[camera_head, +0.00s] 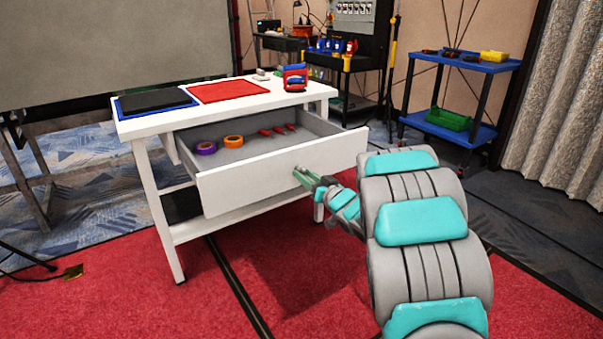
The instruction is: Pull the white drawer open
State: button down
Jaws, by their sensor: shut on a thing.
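The white drawer (250,178) belongs to the white table (225,106) and stands pulled well out, with its inside showing. In it lie a purple tape roll (205,148), an orange tape roll (233,141) and several red-handled tools (277,130). My gripper (303,175) is at the drawer's front panel, right of its middle. It is shut on the drawer handle, which is mostly hidden by the fingers. My arm reaches in from the lower right.
A blue cart (460,62) stands at the back right, with a green bin on its lower shelf. A dark workbench (345,62) is behind the table. The red carpet (300,290) in front of the drawer is clear apart from my arm. A cable lies at the lower left.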

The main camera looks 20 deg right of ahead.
jog(key=shift+s, duration=0.2)
jog(key=shift+c, duration=2.2)
grip_release()
jog(key=v, duration=0.7)
jog(key=shift+s+d+b, duration=0.15)
jog(key=shift+s+b, duration=0.15)
jog(key=shift+s, duration=0.05)
